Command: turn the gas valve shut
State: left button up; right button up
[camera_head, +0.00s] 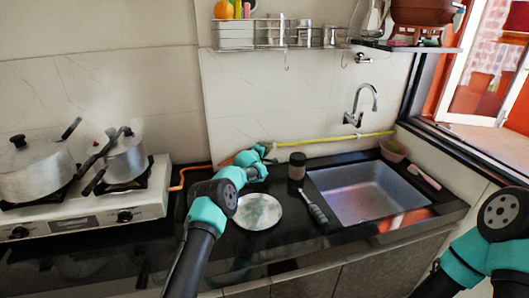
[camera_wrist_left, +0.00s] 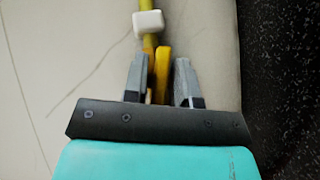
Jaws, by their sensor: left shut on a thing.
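The yellow gas valve lever (camera_wrist_left: 162,70) stands between the two grey fingers of my left gripper (camera_wrist_left: 161,72) in the left wrist view. My left gripper is shut on it. The lever points roughly along the yellow pipe (camera_wrist_left: 149,44) behind it, which carries a white block (camera_wrist_left: 148,22). In the head view my left gripper (camera_head: 268,153) is at the wall behind the counter, at the left end of the yellow pipe (camera_head: 330,139). The valve is hidden there by the gripper. My right arm shows at the right edge, but its gripper is out of view.
A gas stove (camera_head: 85,215) with a steaming pan (camera_head: 126,160) and a large pot (camera_head: 35,170) stands left. An orange hose (camera_head: 178,180) runs by it. A round plate (camera_head: 258,211), dark jar (camera_head: 297,168) and sink (camera_head: 365,190) are near my left arm.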

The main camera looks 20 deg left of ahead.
pick_arm(q)
jog(key=shift+m+g+y, duration=0.9)
jog(key=shift+m+g, duration=0.1)
jog(key=shift+g, duration=0.1)
jog(key=o, duration=0.7)
jog(key=shift+d, duration=0.1)
jog(key=shift+c, duration=0.2)
